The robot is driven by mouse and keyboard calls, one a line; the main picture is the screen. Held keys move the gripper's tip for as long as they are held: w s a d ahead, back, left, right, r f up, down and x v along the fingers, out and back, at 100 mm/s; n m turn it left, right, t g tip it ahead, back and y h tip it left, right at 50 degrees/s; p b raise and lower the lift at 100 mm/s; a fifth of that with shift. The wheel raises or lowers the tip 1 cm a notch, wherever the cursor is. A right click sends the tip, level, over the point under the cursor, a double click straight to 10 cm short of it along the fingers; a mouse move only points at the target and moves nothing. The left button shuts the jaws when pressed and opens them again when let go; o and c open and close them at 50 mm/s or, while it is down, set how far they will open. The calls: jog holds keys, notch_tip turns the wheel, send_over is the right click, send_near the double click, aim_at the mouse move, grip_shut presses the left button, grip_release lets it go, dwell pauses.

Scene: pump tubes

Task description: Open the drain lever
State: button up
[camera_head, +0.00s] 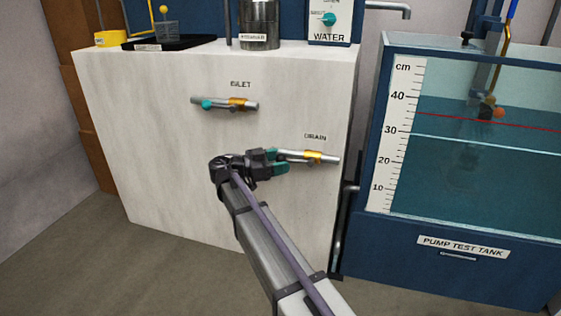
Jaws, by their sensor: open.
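The drain pipe (325,159) sticks out along the front of the white block, below the DRAIN label (315,137). It has an orange-yellow fitting near its right end. The drain lever itself is hidden or too small to make out behind the fingers. I cannot tell whether the fingers touch it. The inlet pipe (240,104) is higher up and to the left, with a teal lever (207,104) at its left end.
The pump test tank (450,246), part filled with water, stands close on the right with a scale on its glass. A metal cylinder (259,22), a black tray (170,44) and a WATER panel (329,36) are on top of the white block (160,150). Floor is clear at left.

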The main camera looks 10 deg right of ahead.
jog(key=shift+d, duration=0.3)
jog(key=shift+c, duration=0.3)
